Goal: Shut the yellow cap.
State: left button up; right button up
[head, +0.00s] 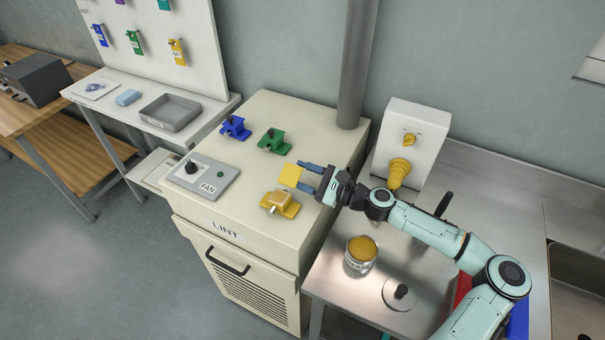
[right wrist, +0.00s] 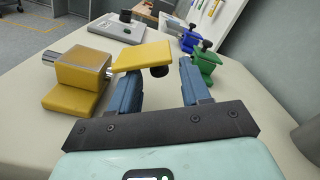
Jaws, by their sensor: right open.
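The yellow cap (head: 291,175) is a flat yellow plate standing out from its yellow block (head: 280,200) on the cream cabinet top, and it looks open. In the right wrist view the cap (right wrist: 142,55) has a dark knob (right wrist: 159,71) on its underside, and the block (right wrist: 82,78) with a metal pin is at left. My right gripper (head: 304,176) is open, its blue fingers at the cap's free side. In the wrist view the knob appears between the fingertips (right wrist: 160,68); I cannot tell whether they touch the cap. My left gripper is not in view.
Blue (head: 235,127) and green (head: 273,140) fittings sit farther back on the cabinet (head: 300,120). A FAN switch panel (head: 212,184) is at its left. A grey pipe (head: 357,60) rises behind. A can (head: 360,254) and a round lid (head: 400,297) are on the metal bench below my arm.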

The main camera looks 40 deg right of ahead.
jog(key=shift+a, duration=0.1)
grip_shut()
